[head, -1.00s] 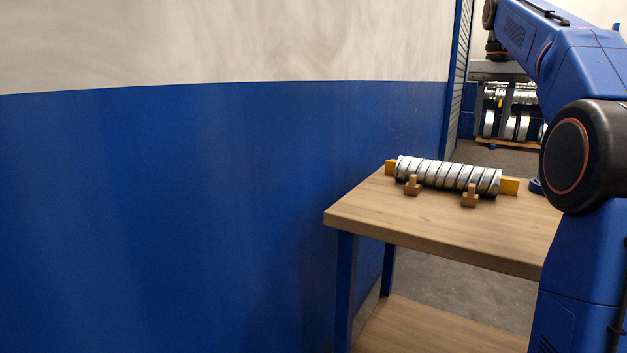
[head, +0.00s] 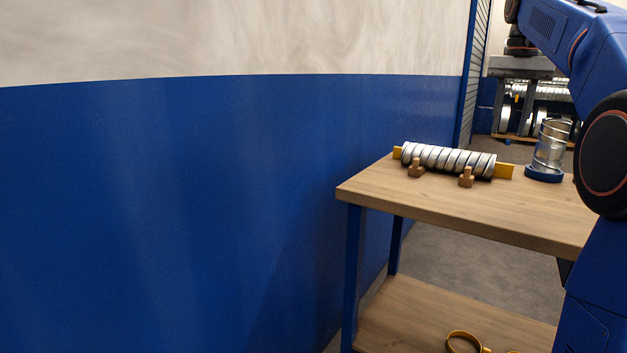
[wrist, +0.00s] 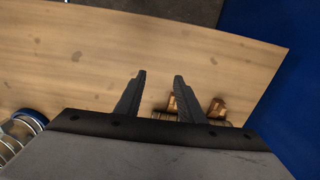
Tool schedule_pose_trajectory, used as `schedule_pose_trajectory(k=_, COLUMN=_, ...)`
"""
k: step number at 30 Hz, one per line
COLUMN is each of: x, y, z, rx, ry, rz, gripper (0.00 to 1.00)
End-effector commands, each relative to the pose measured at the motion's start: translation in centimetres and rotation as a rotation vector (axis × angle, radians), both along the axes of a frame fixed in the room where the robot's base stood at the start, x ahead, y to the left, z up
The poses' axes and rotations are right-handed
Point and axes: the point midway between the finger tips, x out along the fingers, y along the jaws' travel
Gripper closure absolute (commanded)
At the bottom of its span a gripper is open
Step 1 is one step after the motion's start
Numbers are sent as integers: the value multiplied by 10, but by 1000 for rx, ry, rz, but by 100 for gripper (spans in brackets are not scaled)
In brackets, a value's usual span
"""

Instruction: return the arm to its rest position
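My arm shows at the right edge of the head view, but its gripper is out of that picture. In the wrist view my gripper (wrist: 158,78) points down over the wooden table (wrist: 80,50), with its two dark fingers apart and nothing between them. The spiral duct (head: 448,160) lies on the table in the head view, between yellow end pieces and behind two small wooden blocks (head: 466,178).
A metal cylinder (head: 551,146) stands upright in a blue ring base (head: 543,174) at the table's right. A blue and white wall (head: 200,200) fills the left. Yellow rings (head: 464,342) lie on the lower shelf. Racks with ducts (head: 530,95) stand behind.

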Motion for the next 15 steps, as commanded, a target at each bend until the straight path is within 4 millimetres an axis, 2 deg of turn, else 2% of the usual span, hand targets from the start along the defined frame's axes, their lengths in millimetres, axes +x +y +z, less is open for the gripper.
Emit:
schedule_pose_trajectory(k=10, x=-27, y=26, z=-15, rx=-13, ry=-38, rz=59, gripper=65)
schedule_pose_trajectory(k=15, x=-53, y=47, z=-32, rx=-23, ry=-72, rz=109, gripper=65)
